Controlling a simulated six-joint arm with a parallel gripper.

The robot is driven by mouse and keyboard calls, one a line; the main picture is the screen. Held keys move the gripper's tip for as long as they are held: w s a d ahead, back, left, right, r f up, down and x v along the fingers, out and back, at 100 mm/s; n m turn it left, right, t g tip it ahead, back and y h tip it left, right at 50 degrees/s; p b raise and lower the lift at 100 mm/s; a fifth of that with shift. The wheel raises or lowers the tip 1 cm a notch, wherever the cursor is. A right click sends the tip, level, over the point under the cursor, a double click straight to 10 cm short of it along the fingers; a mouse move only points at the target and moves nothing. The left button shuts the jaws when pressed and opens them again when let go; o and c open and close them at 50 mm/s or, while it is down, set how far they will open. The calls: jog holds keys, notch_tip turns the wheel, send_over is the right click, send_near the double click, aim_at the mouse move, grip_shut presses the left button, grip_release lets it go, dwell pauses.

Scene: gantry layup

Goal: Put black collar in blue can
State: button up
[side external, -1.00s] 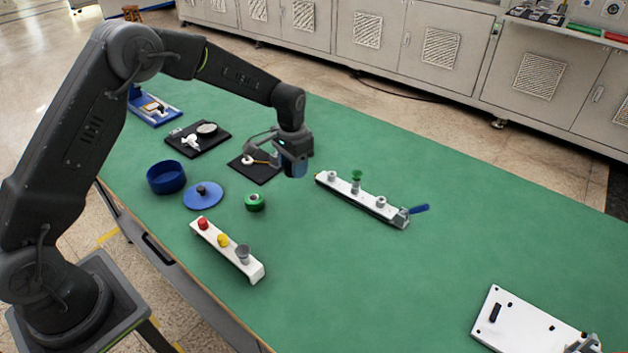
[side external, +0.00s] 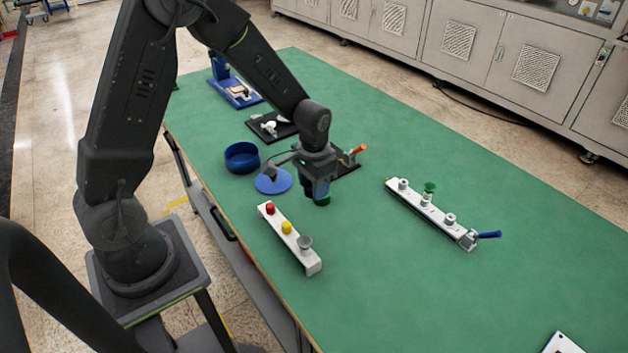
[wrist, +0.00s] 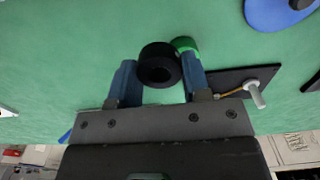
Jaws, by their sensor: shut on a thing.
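The black collar (wrist: 158,51) is a short thick ring, held between the two blue fingertips of my gripper (wrist: 160,78) in the wrist view. In the side view my gripper (side external: 320,196) hangs above the green table, right of the blue lid, and hides the collar. The blue can (side external: 241,158) is an open round tub standing upright at the table's left side, behind and left of my gripper. My gripper is apart from the can. The can is not in the wrist view.
The blue lid (side external: 273,182) lies between can and gripper. A green ring (wrist: 186,44) sits behind the right fingertip. A white block with red, yellow and grey knobs (side external: 290,238) is in front. A white rail (side external: 430,213) lies right; a black plate (side external: 345,167) is behind.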

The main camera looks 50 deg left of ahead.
jog(key=s+a+r+n, duration=0.1)
jog(key=s+a+n, duration=0.2)
jog(key=a, duration=0.7)
jog(key=s+a+r+n, duration=0.15)
jog(key=a+n, duration=0.25)
jog(key=a, duration=0.5)
jog(key=s+a+r+n, duration=0.2)
jog(key=s+a+n, duration=0.3)
jog(key=s+a, duration=0.7)
send_near(242, 155)
jog(key=d+f, duration=0.1)
jog(key=s+d+f, duration=0.1)
jog(key=d+f, duration=0.1)
jog(key=shift+s+d, duration=0.2)
jog(key=shift+d, duration=0.1)
jog(key=shift+f, duration=2)
jog(key=shift+f, duration=0.15)
jog(key=o, duration=0.8)
jog(key=shift+o, duration=0.2)
